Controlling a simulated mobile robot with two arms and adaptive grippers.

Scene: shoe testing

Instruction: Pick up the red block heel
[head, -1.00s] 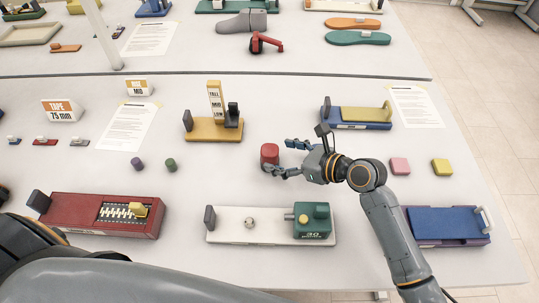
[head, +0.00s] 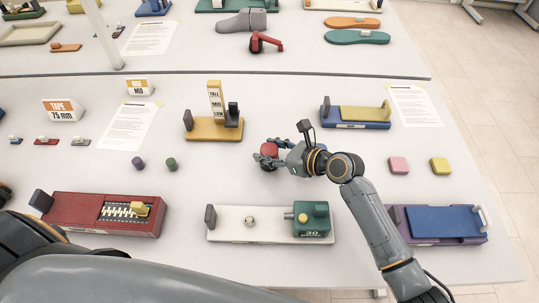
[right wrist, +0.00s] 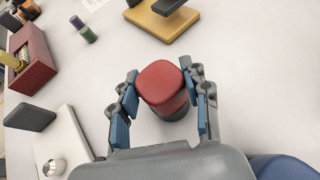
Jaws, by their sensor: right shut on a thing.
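The red block heel (head: 268,149) stands on the white table between the fingers of my right gripper (head: 267,157). In the right wrist view the red heel (right wrist: 163,86) has a rounded square top. The blue-padded fingers of my right gripper (right wrist: 162,97) are on either side of it, shut on it. In the head view the fingers hide much of its lower part. It appears to rest on the tabletop. My left gripper is not in view; only part of my left arm shows at the lower left.
A yellow stand (head: 214,130) is behind the heel, and a white fixture with a green block (head: 312,220) is in front. Purple (head: 138,163) and green (head: 171,164) heels stand to the left. Pink (head: 399,165) and yellow (head: 440,166) blocks lie to the right.

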